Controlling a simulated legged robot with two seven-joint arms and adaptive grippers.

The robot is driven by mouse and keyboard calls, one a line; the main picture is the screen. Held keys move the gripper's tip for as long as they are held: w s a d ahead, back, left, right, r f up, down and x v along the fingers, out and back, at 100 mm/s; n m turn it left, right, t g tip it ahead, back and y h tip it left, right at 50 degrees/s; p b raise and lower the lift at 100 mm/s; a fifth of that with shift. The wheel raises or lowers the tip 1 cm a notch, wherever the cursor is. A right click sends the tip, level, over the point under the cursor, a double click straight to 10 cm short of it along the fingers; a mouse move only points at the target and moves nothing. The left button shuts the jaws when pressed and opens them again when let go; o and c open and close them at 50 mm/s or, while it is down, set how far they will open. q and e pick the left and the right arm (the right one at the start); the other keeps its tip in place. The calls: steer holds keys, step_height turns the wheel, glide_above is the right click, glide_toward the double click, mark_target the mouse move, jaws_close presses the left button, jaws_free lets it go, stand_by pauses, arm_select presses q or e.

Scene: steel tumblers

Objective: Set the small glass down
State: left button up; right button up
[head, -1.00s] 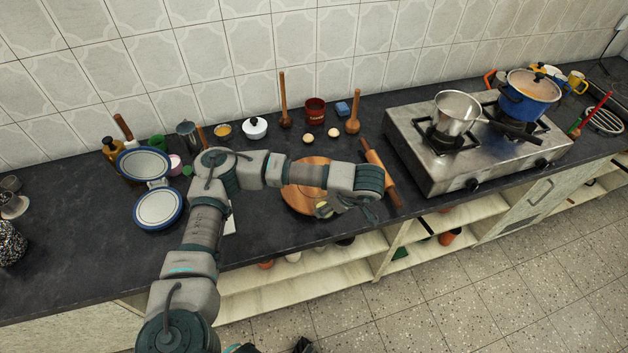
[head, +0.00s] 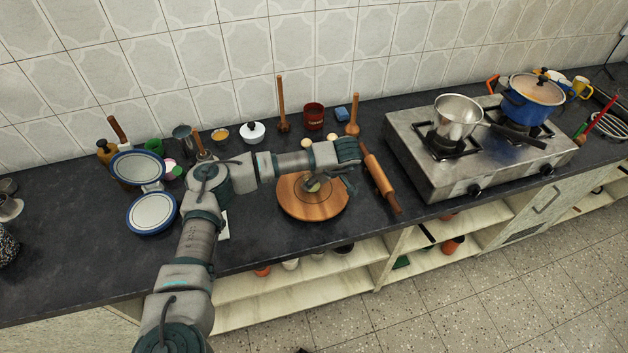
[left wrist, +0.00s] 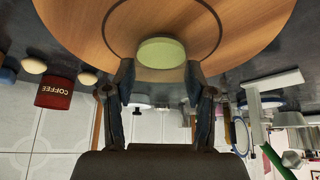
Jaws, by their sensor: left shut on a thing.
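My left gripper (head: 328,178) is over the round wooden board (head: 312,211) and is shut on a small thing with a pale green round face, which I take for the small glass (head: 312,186). In the left wrist view the small glass (left wrist: 161,52) sits between the two fingertips (left wrist: 160,72), against the wooden board (left wrist: 90,15). Only its round face shows clearly; its sides are mostly hidden. I cannot tell whether it touches the board.
A rolling pin (head: 380,183) lies right of the board, near the steel stove (head: 430,172). Behind stand wooden tools, a red coffee mug (head: 313,117) and a white lidded pot (head: 253,132). Blue-rimmed plates (head: 152,212) are at left.

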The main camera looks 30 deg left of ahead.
arm_select(q)
steer(key=shift+d+f, duration=0.15)
steer(key=shift+d, duration=0.2)
arm_select(e)
steer(key=shift+w+d, duration=0.2)
steer(key=shift+d, duration=0.05)
